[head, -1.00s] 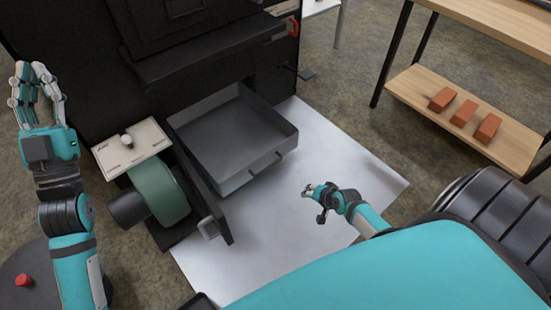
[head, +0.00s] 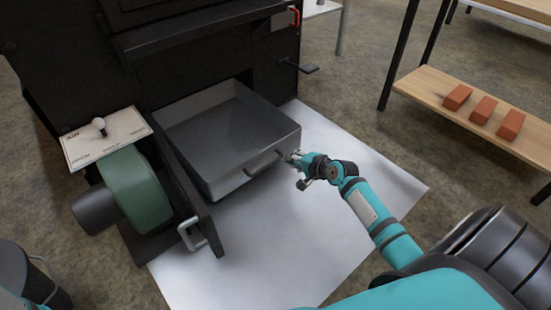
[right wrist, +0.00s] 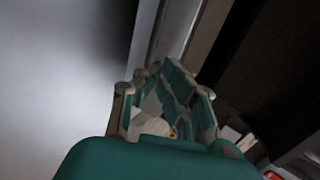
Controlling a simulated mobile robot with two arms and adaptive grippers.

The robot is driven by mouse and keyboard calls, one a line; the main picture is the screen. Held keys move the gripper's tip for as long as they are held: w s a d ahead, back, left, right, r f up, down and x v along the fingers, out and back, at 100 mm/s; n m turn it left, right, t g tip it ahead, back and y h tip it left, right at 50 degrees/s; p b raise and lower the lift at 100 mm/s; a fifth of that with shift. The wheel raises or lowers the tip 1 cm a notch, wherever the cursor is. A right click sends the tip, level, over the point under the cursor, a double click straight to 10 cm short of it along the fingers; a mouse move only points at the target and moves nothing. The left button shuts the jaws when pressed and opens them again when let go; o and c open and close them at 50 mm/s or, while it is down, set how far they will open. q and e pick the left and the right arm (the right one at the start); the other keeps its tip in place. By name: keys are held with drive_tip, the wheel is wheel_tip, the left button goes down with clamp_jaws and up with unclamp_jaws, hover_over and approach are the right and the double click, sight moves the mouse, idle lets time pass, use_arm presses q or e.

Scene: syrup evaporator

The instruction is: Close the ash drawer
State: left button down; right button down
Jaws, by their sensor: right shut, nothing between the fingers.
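The ash drawer (head: 205,180) is a grey, open-topped metal tray pulled out from the black evaporator body (head: 200,70). It has a bar handle (head: 265,162) on its front face. My right gripper (head: 289,156) is shut and empty at the right end of the drawer front, close beside the handle; whether it touches cannot be told. In the right wrist view my right gripper (right wrist: 168,72) has its fingers together, with a pale grey metal edge just beyond them. My left gripper is out of view.
A black door (head: 196,205) with a grey handle stands open left of the drawer. A green blower (head: 135,188) sits beside it under a labelled control plate (head: 105,138). A light metal floor sheet (head: 330,185) lies below. A wooden shelf (head: 440,95) holds several bricks at right.

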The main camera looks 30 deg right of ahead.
sight(269, 150)
drive_tip(key=b+x, duration=0.1)
drive_tip(key=x, duration=0.1)
drive_tip(key=b+x, duration=0.3)
drive_tip(key=x, duration=0.1)
drive_tip(key=shift+w+a+r+b, duration=0.15)
drive_tip(key=shift+w+b, duration=0.15)
drive_tip(key=shift+w, duration=0.15)
drive_tip(key=shift+w+r+b, duration=0.1)
drive_tip(key=shift+w+b, duration=0.35)
drive_tip(key=shift+w, duration=0.2)
drive_tip(key=shift+w+r, duration=0.15)
drive_tip(key=shift+w, duration=0.05)
drive_tip(key=shift+a, duration=0.15)
